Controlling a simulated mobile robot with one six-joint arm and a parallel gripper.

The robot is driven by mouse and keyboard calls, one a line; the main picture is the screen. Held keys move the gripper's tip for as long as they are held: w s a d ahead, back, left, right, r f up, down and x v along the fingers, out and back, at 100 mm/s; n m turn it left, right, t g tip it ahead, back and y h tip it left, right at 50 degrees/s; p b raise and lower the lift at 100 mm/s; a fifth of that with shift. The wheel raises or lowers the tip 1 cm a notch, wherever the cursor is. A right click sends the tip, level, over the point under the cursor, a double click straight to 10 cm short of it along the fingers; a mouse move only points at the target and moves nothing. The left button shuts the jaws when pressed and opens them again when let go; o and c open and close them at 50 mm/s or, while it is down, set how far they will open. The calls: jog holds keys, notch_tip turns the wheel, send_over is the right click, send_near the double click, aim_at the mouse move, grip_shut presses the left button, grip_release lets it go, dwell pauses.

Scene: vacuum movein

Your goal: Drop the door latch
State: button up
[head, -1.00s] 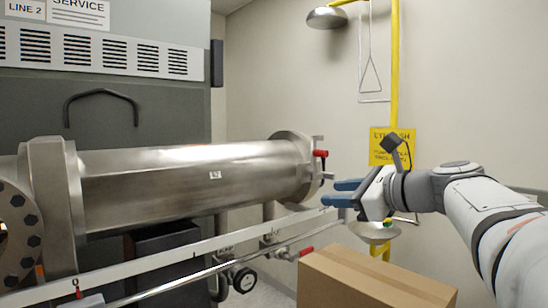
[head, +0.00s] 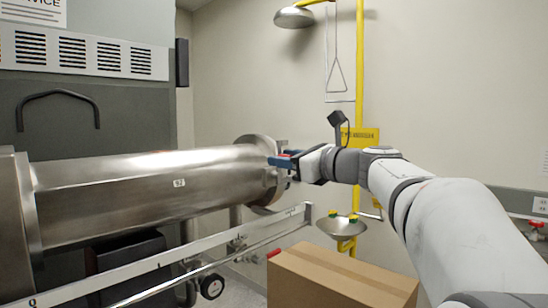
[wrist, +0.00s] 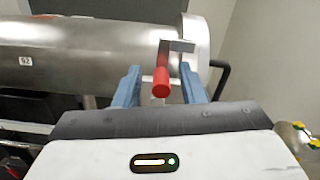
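The door latch (wrist: 162,82) has a red grip on a metal bracket at the right end of the steel cylinder (head: 150,188). In the wrist view the red grip lies between the two blue fingers of my gripper (wrist: 160,88), with gaps on both sides. In the head view my gripper (head: 280,161) is at the cylinder's door end, and its fingers hide most of the latch. My gripper is open and I see no finger touching the grip.
A cardboard box (head: 335,278) stands below my arm. A white rail (head: 170,255) runs in front of the cylinder. A yellow shower pipe (head: 360,80) and an eyewash bowl (head: 340,228) stand behind my arm. A dark handle (wrist: 221,78) shows right of the latch.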

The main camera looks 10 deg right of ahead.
grip_shut()
dwell(0.3)
dwell(0.3)
